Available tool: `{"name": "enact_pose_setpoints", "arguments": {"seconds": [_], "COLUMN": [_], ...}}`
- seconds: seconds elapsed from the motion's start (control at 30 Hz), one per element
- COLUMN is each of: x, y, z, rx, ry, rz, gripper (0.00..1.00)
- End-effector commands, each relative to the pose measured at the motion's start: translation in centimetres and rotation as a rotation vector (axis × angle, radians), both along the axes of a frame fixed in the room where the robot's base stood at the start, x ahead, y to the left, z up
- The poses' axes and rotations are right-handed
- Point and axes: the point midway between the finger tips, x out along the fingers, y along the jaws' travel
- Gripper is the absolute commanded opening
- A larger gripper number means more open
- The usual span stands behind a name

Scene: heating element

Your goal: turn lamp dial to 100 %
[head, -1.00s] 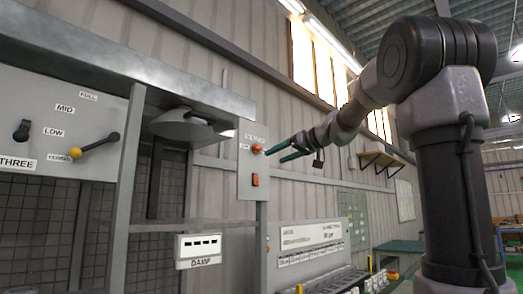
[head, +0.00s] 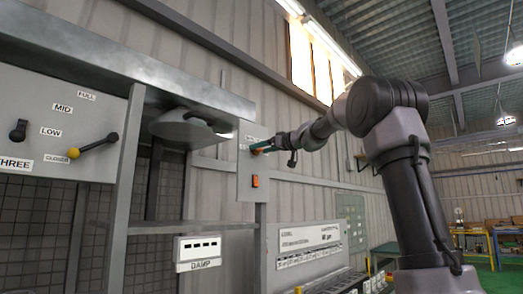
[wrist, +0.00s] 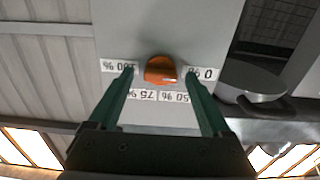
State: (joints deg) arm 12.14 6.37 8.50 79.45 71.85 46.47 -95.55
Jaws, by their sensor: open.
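The lamp dial (wrist: 160,70) is an orange knob on a grey panel (wrist: 185,30). In the wrist view it is ringed by printed labels, upside down: 100 % at left, 75 % and 50 % below, 0 % at right. My gripper (wrist: 165,80) is open, with one green finger on each side of the dial. A gap shows between each finger and the knob. In the head view my gripper (head: 262,148) reaches the panel from the right, and its fingers partly hide the dial.
A red-orange switch (head: 255,181) sits below the dial on the same panel. A lamp shade (head: 188,127) hangs to the left; it also shows in the wrist view (wrist: 250,80). A DAMP meter (head: 198,249) is lower down.

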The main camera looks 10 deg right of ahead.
Motion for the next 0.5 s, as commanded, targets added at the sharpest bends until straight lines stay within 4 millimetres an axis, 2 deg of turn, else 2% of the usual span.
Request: {"name": "enact_pose_setpoints", "arguments": {"seconds": [0.33,0.47,0.5], "x": [0.36,0.36,0.35], "y": [0.27,0.26,0.25], "z": [-0.02,-0.02,-0.02], "rx": [0.001,0.001,0.001], "ry": [0.001,0.001,0.001], "rz": [0.0,0.0,0.0], "gripper": [0.82,0.33,0.17]}}
